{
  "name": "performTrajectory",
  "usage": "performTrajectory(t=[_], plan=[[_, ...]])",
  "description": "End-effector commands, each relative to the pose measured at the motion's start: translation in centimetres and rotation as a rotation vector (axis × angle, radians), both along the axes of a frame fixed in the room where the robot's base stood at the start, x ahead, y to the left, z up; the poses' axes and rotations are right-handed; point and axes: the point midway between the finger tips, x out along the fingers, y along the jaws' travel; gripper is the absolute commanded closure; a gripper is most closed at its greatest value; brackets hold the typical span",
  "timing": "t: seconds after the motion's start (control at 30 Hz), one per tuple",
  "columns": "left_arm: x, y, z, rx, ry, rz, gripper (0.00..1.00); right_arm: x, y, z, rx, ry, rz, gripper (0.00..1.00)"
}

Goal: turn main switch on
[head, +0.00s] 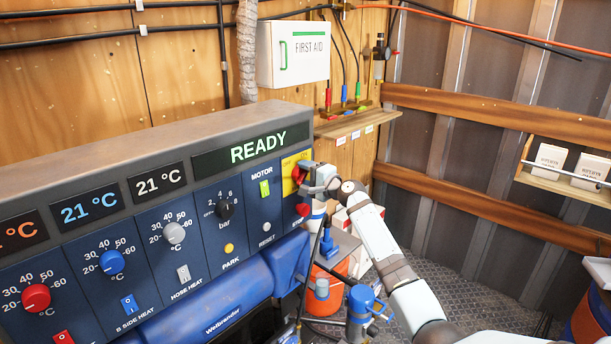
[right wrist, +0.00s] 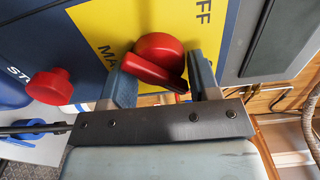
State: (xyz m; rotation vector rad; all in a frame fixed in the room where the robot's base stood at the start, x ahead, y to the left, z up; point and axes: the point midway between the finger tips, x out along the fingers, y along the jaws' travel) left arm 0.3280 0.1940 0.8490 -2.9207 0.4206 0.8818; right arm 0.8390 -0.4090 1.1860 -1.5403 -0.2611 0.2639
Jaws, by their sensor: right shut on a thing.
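The main switch (head: 299,174) is a red rotary knob on a yellow plate at the right end of the blue control panel. In the right wrist view the red knob (right wrist: 158,52) shows large, its handle bar slanted, with the plate's lettering "MA…" and "…FF" partly visible. My right gripper (head: 310,180) reaches the knob from the right. Its two fingers (right wrist: 163,78) lie on either side of the handle bar and are shut on it. The knob's far side is partly hidden by the gripper in the head view. My left gripper is not in view.
The panel display (head: 258,149) reads READY. A red stop button (head: 302,210) sits just below the switch, also in the right wrist view (right wrist: 50,86). A small wooden shelf (head: 358,122) is behind. Buckets and hoses stand below the arm.

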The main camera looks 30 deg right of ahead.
Motion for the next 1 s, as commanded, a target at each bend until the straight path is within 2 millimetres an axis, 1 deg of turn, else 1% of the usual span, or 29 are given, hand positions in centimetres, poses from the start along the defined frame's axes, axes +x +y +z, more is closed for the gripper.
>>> performTrajectory(t=[0.03,0.1,0.37,0.47,0.57,0.67,0.9,1.0], plan=[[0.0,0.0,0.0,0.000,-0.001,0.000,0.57,0.0,0.1,-0.3,0.002,0.005,0.002,0.37],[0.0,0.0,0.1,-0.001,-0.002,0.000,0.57,0.0,0.0,-0.3,0.002,0.005,0.001,0.23],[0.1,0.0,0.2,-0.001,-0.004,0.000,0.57,0.0,0.0,-0.1,0.000,0.002,0.000,0.23],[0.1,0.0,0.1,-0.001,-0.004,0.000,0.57,-0.5,-0.2,-0.2,0.000,0.001,0.000,0.23],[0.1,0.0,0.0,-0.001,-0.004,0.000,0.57,-1.7,-0.6,-0.2,-0.002,0.000,0.000,0.23],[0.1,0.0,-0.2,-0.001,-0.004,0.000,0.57,-3.6,-1.3,-0.4,-0.003,0.001,0.000,0.23],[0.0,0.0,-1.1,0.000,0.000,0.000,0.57,-8.8,-3.1,-0.4,-0.002,0.003,0.000,0.23],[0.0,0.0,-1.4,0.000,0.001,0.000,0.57,-10.6,-3.7,-0.4,-0.001,0.004,0.000,0.23]])
